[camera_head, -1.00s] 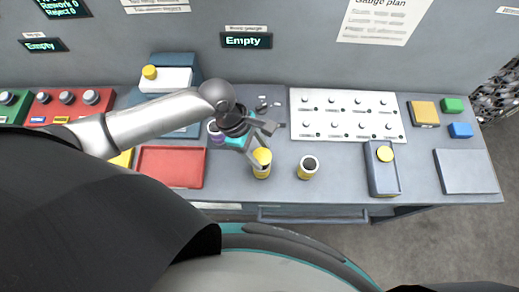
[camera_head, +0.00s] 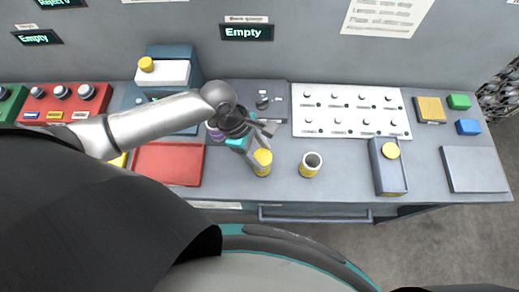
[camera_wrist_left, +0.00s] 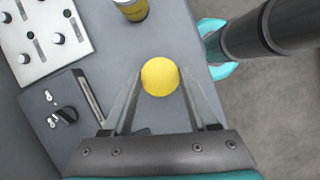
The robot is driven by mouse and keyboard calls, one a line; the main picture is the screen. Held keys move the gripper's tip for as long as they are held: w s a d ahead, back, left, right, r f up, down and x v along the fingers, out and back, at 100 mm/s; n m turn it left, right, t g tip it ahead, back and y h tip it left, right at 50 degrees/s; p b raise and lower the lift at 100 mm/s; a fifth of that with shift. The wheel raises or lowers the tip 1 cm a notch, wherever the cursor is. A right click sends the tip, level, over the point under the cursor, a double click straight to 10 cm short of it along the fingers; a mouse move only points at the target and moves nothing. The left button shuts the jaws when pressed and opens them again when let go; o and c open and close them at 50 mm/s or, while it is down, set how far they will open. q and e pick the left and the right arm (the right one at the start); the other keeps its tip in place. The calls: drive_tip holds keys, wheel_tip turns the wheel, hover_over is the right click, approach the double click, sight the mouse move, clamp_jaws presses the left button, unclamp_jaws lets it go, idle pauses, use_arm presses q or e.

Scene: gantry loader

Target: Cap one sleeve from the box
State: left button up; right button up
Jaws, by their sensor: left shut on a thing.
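A sleeve with a yellow top (camera_head: 262,158) stands on the bench. My left gripper (camera_head: 262,150) is shut on it from above. In the left wrist view its round yellow top (camera_wrist_left: 160,77) sits between the two fingertips of the left gripper (camera_wrist_left: 160,80). A grey box (camera_head: 392,180) at the right bears a yellow round cap (camera_head: 390,150). My right gripper is out of view.
A white panel (camera_head: 350,110) with rows of knobs lies behind. A red tray (camera_head: 168,165) is at the left, and a blue stand (camera_head: 172,55) with a yellow-topped white part is behind it. A grey plate (camera_head: 475,170) lies far right. Bench between the open sleeve and grey box is clear.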

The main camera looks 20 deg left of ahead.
use_arm(q)
drive_tip(key=shift+s+f, duration=0.15)
drive_tip(key=o, duration=1.4)
drive_tip(key=shift+f, duration=0.1)
drive_tip(key=shift+a, duration=0.1)
drive_tip(key=shift+a+r, duration=0.15)
drive_tip(key=shift+r, duration=0.25)
drive_tip(key=p+v, duration=0.1)
drive_tip(key=v, duration=0.6)
drive_tip(key=p+v, duration=0.1)
drive_tip(key=v, duration=0.6)
drive_tip(key=shift+r, duration=0.35)
